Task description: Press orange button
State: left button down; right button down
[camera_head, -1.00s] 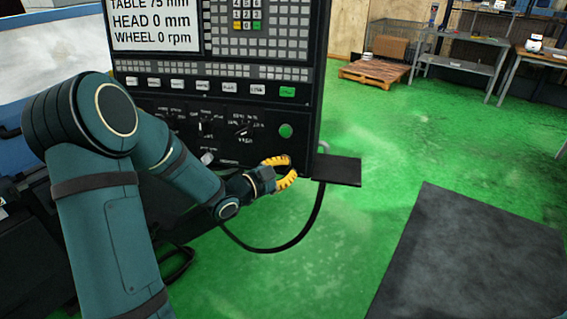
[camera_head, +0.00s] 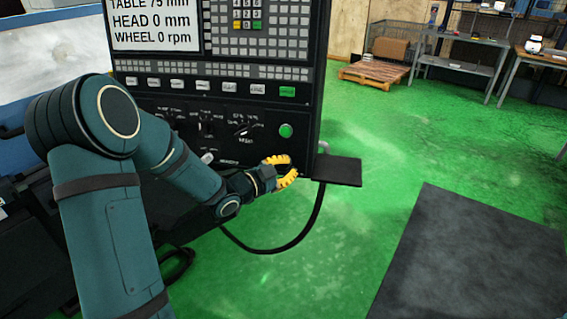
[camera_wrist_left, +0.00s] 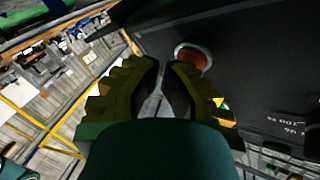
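The orange button (camera_wrist_left: 192,57) shows in the left wrist view as a round orange-red cap in a pale ring on the dark panel. It lies just beyond and slightly right of my left fingertips; I cannot tell whether they touch it. In the head view I cannot make out the orange button; my gripper may cover it. My left gripper (camera_head: 290,171) has yellow ribbed fingers and is at the lower right corner of the control panel (camera_head: 262,150). In the wrist view its fingertips (camera_wrist_left: 163,65) come together almost fully, with nothing seen between them. My right gripper is out of view.
A green button (camera_head: 286,130) sits just above my left gripper. Knobs and rows of keys fill the panel. A black shelf (camera_head: 338,170) juts out right of the gripper, with a black cable (camera_head: 290,245) hanging below. Green floor is open at right, around a dark mat (camera_head: 470,265).

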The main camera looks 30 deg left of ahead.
pick_arm(q)
jog(key=shift+s, duration=0.1)
jog(key=shift+s+d+r, duration=0.15)
jog(key=shift+s+d, duration=0.1)
jog(key=shift+s, duration=0.4)
jog(key=s, duration=0.1)
jog(key=s+d, duration=0.1)
jog(key=s, duration=0.1)
jog(key=s+r+b, duration=0.1)
jog(key=shift+s+d, duration=0.25)
jog(key=shift+s, duration=0.1)
dwell(0.8)
